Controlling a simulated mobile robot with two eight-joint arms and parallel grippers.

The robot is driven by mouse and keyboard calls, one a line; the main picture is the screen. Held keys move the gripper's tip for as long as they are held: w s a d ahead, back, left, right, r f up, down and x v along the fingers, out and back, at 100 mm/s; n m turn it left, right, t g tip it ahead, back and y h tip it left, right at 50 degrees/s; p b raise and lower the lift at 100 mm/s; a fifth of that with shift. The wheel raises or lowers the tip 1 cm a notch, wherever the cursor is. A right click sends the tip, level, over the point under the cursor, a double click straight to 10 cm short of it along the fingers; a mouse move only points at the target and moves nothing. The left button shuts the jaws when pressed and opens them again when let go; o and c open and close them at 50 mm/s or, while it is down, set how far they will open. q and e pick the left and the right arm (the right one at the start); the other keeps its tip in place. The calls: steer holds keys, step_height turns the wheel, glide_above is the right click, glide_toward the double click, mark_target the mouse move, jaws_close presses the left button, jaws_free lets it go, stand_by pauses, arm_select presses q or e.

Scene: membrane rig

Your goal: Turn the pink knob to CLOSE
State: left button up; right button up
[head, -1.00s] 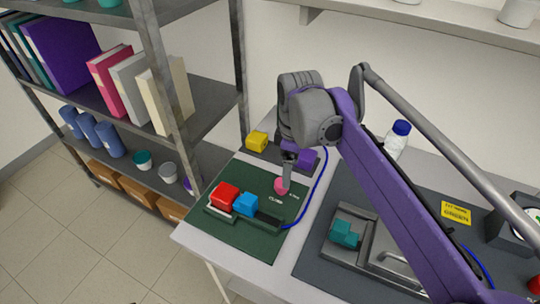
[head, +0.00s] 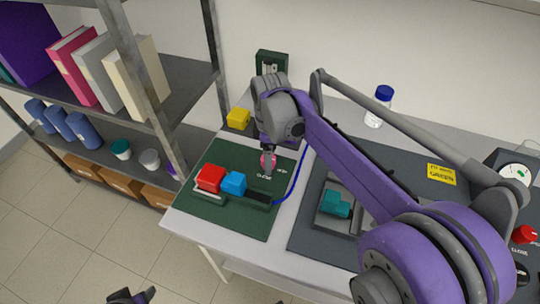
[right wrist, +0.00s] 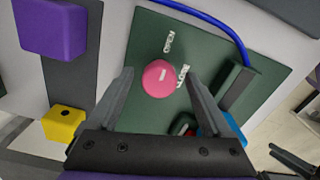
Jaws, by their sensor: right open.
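The pink knob (head: 268,158) stands on the green panel (head: 225,219), partly covered by my right gripper (head: 267,170) in the head view. In the right wrist view the round knob (right wrist: 160,78) shows a short white mark on top. White OPEN and CLOSE labels are printed beside it. My right gripper (right wrist: 160,76) is open, its fingers apart on either side of the knob in the picture. I cannot tell whether they touch it. My left gripper (head: 133,296) shows only as dark tips at the bottom edge of the head view.
A red block (head: 210,177) and a blue block (head: 233,183) sit on the same panel, with a blue cable beside the knob. A yellow block (right wrist: 64,121) and a purple block (right wrist: 50,28) lie near. A teal block (head: 335,203) sits in a fixture to the right.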

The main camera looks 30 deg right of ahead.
jaws_close()
stand_by(0.5)
steer(key=shift+m, duration=0.3)
steer(key=m, duration=0.3)
steer(key=shift+m, duration=0.4)
steer(key=m, duration=0.4)
steer(key=shift+a, duration=0.15)
steer(key=m, duration=0.5)
steer(key=shift+p, duration=0.35)
steer(key=m, duration=0.4)
steer(key=shift+a, duration=0.15)
steer(key=shift+m, duration=0.4)
